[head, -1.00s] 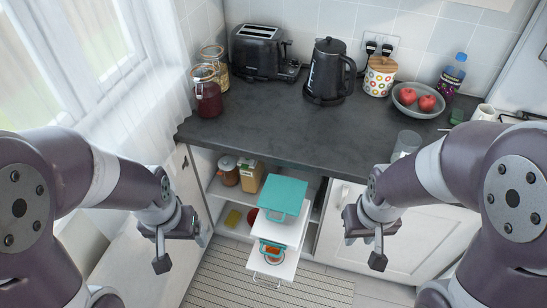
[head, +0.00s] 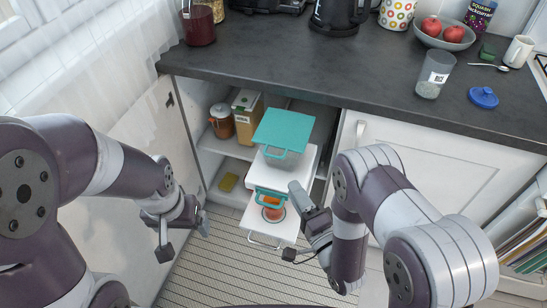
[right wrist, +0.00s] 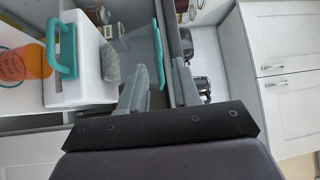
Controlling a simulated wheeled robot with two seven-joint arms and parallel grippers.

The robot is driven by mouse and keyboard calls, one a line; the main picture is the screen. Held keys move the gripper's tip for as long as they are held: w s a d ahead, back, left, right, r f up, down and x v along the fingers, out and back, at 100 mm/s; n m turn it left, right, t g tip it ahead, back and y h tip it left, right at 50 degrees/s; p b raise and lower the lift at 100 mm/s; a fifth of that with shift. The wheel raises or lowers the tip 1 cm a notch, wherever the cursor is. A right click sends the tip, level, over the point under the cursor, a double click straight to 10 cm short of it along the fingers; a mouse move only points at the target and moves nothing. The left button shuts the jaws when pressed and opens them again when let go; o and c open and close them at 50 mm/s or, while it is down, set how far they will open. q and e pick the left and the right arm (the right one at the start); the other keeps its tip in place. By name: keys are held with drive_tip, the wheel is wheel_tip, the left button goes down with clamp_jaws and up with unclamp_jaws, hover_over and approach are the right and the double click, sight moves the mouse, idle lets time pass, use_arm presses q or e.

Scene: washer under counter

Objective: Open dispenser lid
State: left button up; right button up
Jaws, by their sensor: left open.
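A clear container with a teal lid (head: 283,130) stands on the upper white pull-out shelf (head: 310,165) in the open cabinet. The lid covers its top, with a teal handle at the front. In the right wrist view the lid (right wrist: 158,50) shows as a narrow teal strip beyond the fingers. My right gripper (head: 295,222) is open and empty, in front of and right of the shelves, below the lid. Its two fingers (right wrist: 160,88) stand apart in the right wrist view, touching nothing I can see. My left gripper (head: 184,236) is open and empty, left of the shelves.
An open cabinet door (head: 135,150) stands at left. The dark counter (head: 300,65) overhangs the cabinet. A jar (head: 221,120) and a carton (head: 246,115) are inside. A closed white door is at right.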

sight(273, 156)
drive_tip(key=p+x, duration=0.2)
drive_tip(key=x, duration=1)
drive_tip(key=shift+w+a, duration=0.15)
drive_tip(key=shift+w, duration=0.1)
clamp_jaws()
